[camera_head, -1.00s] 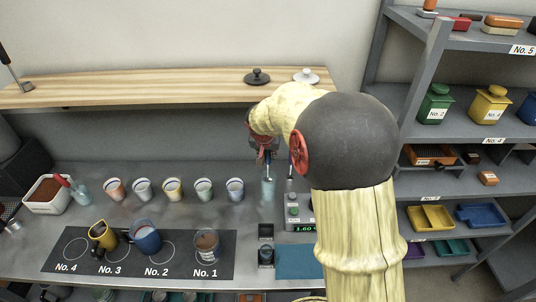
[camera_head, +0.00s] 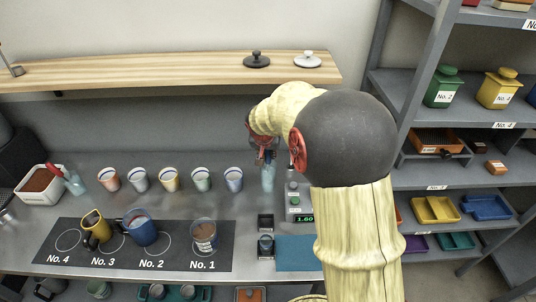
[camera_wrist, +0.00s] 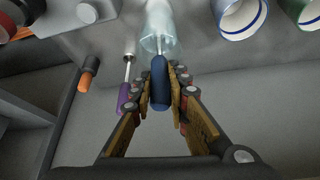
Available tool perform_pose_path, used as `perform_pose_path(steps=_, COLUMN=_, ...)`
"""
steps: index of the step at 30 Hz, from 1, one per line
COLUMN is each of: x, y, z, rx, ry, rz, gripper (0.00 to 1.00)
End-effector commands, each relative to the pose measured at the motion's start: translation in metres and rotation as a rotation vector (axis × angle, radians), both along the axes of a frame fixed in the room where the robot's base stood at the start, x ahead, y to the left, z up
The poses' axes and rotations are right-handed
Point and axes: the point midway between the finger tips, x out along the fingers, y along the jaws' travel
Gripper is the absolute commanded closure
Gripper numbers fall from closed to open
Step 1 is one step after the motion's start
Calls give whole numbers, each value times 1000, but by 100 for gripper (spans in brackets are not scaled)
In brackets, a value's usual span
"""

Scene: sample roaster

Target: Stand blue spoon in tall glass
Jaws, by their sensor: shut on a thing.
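My gripper (camera_wrist: 161,88) is shut on the blue handle of the blue spoon (camera_wrist: 159,84). The spoon's thin metal shaft runs from the handle toward the tall clear glass (camera_wrist: 158,18) and overlaps its mouth in the wrist view. I cannot tell how deep the spoon's end is in the glass. In the head view the tall glass (camera_head: 268,178) stands on the counter behind the scale, just below my gripper (camera_head: 263,158); the spoon is mostly hidden there.
A purple-handled spoon (camera_wrist: 124,98) and an orange-ended tool (camera_wrist: 86,78) are left of my gripper in the wrist view. A row of cups (camera_head: 201,179) stands left of the glass. The scale (camera_head: 297,204) is in front; a wooden shelf (camera_head: 160,72) is above.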

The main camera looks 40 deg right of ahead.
Motion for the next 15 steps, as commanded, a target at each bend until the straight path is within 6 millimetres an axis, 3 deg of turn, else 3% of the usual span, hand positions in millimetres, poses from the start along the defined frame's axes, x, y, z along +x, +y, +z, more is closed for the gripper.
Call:
perform_pose_path(steps=2, x=0, y=0, z=1, rx=-1, ry=-1, rz=0, gripper=100)
perform_pose_path(steps=3, x=0, y=0, z=1, rx=-1, ry=-1, rz=0, gripper=83)
perform_pose_path(steps=15, x=0, y=0, z=0, rx=0, ry=0, rz=0, gripper=62)
